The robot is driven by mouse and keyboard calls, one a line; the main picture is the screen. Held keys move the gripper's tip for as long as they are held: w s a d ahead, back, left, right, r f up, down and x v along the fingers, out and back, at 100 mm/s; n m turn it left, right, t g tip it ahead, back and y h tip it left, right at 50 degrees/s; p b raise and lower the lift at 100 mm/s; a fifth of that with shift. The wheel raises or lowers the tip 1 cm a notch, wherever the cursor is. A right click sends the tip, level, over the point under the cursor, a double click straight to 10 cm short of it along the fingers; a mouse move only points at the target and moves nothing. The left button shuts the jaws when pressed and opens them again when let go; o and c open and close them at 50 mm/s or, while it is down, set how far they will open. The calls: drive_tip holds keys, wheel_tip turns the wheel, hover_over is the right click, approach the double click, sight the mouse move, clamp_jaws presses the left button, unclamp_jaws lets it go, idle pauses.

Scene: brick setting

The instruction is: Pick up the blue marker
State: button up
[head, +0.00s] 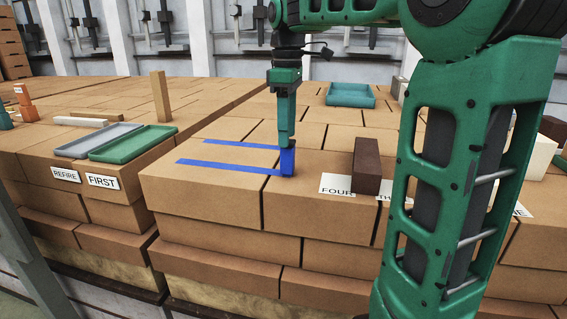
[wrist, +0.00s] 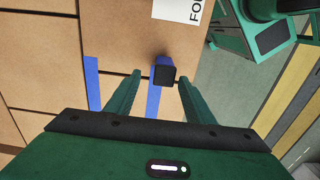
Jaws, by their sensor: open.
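The blue marker (head: 288,162) is a small upright blue block near the front edge of the brick stack, at the end of a blue tape line. In the wrist view the marker (wrist: 165,76) shows a dark top. My gripper (head: 285,140) points down right over it in the head view, and its tip overlaps the marker's upper part there. In the wrist view my gripper (wrist: 158,78) is open, with one finger on each side of the marker. There are visible gaps on both sides. I cannot tell how far the fingertips reach down beside it.
A dark brown brick (head: 366,165) stands to the right beside the FOUR label (head: 337,186). A teal tray (head: 350,96) lies behind. A green tray (head: 133,143) and a grey tray (head: 98,140) lie at left. Blue tape lines (head: 225,166) cross the clear brick top left of the marker.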

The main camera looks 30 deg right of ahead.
drive_tip(key=shift+s+a+f, duration=0.1)
drive_tip(key=shift+s+f, duration=0.05)
drive_tip(key=shift+f, duration=0.9)
drive_tip(key=shift+s+f, duration=0.15)
drive_tip(key=shift+f, duration=0.9)
drive_tip(key=c, duration=1.1)
drive_tip(key=shift+o, duration=0.2)
drive_tip(key=shift+r, duration=0.15)
drive_tip(key=shift+r, duration=0.3)
drive_tip(key=r, duration=0.3)
drive_tip(key=shift+s+a+r, duration=0.1)
drive_tip(key=shift+a+r, duration=0.1)
drive_tip(key=shift+r, duration=0.15)
drive_tip(key=s+a+r, duration=0.6)
drive_tip(key=a, duration=0.3)
drive_tip(key=shift+s+r, duration=0.25)
